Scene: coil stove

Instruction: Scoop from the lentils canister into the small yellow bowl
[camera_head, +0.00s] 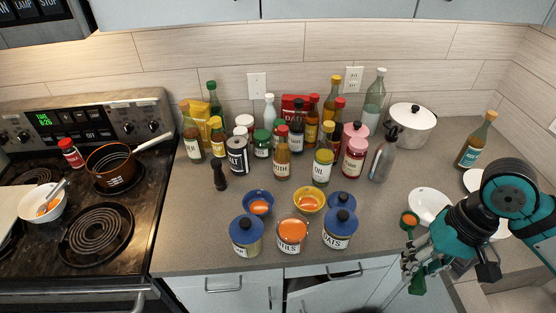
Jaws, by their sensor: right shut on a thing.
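The lentils canister (292,246) stands open near the counter's front edge, with orange lentils at its top. The small yellow bowl (321,205) sits just behind it and has orange contents. My right gripper (412,262) is at the right, near the counter's front edge, shut on a green scoop (409,228). The scoop's head points away from me and shows orange lentils inside. The scoop is well to the right of the canister and bowl, apart from both. Part of its handle is hidden by the fingers. My left gripper is not in view.
Blue-lidded canisters (246,247) and (338,240) flank the lentils canister. A blue bowl (258,196) with orange contents is behind left. Several bottles and jars crowd the back. A white bowl (428,200) is beside the scoop. The stove (60,240) is at left.

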